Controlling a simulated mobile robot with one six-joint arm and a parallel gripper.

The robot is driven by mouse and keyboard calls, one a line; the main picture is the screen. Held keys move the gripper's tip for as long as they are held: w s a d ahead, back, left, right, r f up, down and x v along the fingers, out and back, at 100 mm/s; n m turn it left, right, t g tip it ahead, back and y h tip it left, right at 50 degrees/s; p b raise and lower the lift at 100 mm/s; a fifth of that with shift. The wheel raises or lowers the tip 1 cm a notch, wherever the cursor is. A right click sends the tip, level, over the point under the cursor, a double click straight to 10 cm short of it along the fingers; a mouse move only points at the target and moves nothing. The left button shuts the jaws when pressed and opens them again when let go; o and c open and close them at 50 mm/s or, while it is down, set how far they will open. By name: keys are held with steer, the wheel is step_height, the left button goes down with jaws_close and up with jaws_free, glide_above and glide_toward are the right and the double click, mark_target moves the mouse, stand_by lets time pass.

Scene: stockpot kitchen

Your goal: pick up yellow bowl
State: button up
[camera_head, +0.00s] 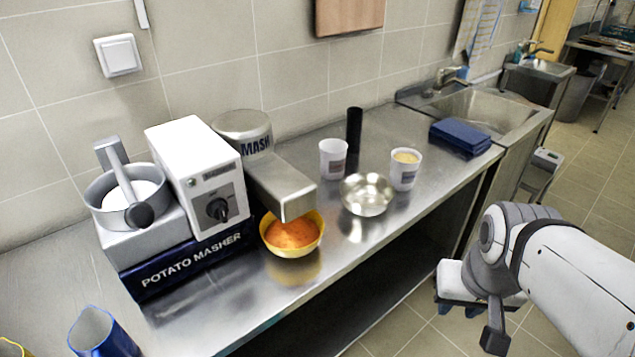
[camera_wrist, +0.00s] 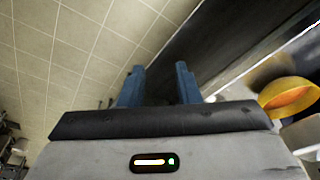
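The yellow bowl (camera_head: 293,253) holds orange contents and sits on the steel counter, under the silver spout of the potato masher machine (camera_head: 270,178). In the wrist view the bowl (camera_wrist: 284,85) shows at the right edge, partly cut off, outside the space between my fingers. My gripper (camera_head: 458,308) is in front of the counter at the lower right of the head view, well apart from the bowl. In the wrist view its two blue fingers (camera_wrist: 158,86) stand apart with nothing between them, so it is open and empty.
A metal bowl (camera_head: 367,194), two white cups (camera_head: 333,159) (camera_head: 404,170) and a black cylinder (camera_head: 354,130) stand right of the yellow bowl. A blue container (camera_head: 100,334) is at lower left. Floor before the counter is clear.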

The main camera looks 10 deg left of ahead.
steer(key=w+a+f+m+y+b, duration=0.2)
steer(key=w+a+m+y, duration=0.2)
steer(key=a+m, duration=0.2)
steer(key=w+a+f+m+t+y+b, duration=0.1)
steer(key=w+a+f+m+y+b, duration=0.1)
steer(key=a+m, duration=0.4)
steer(key=w+a+f+m+y+b, duration=0.2)
steer(key=w+a+m+y, duration=0.3)
steer(key=a, duration=0.9)
steer(key=shift+w+a+f+m+y+b, duration=0.15)
steer(key=shift+w+f+m+y+b, duration=0.15)
steer(key=shift+y, duration=0.2)
steer(key=shift+w+a+f+m+y+b, duration=0.1)
steer(key=shift+w+f+y, duration=0.05)
steer(key=shift+f+y, duration=0.3)
steer(key=shift+t, duration=0.3)
steer(key=x, duration=0.7)
steer(key=shift+w+a+r, duration=0.2)
steer(key=shift+w+a, duration=0.15)
steer(key=shift+w, duration=0.05)
jaws_close()
